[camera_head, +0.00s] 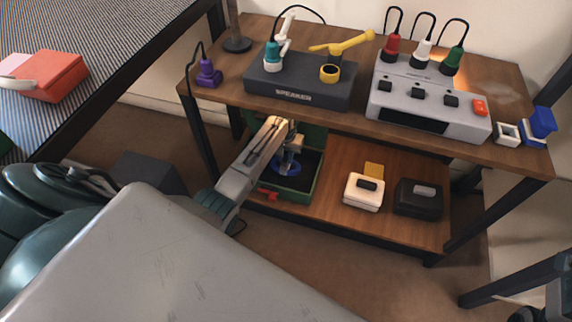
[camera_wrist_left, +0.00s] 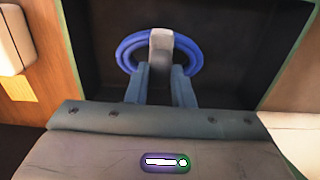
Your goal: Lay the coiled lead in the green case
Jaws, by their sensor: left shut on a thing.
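The coiled lead is a blue ring with a grey band. It shows in the head view (camera_head: 281,168) and in the left wrist view (camera_wrist_left: 128,50). The green case (camera_head: 318,178) stands open on the lower shelf, with a dark inside; its rim also shows in the left wrist view (camera_wrist_left: 289,55). My left gripper (camera_head: 291,163) is inside the case's outline, shut on the lead at its grey band, as the left wrist view (camera_wrist_left: 161,72) shows. I cannot tell whether the lead touches the case floor.
A white case (camera_head: 363,193) and a black case (camera_head: 418,200) stand right of the green case on the lower shelf (camera_head: 345,150). The upper shelf (camera_head: 225,90) overhangs, carrying a speaker (camera_head: 300,90) and a grey power unit (camera_head: 425,105). A table leg (camera_head: 200,135) is left of my arm.

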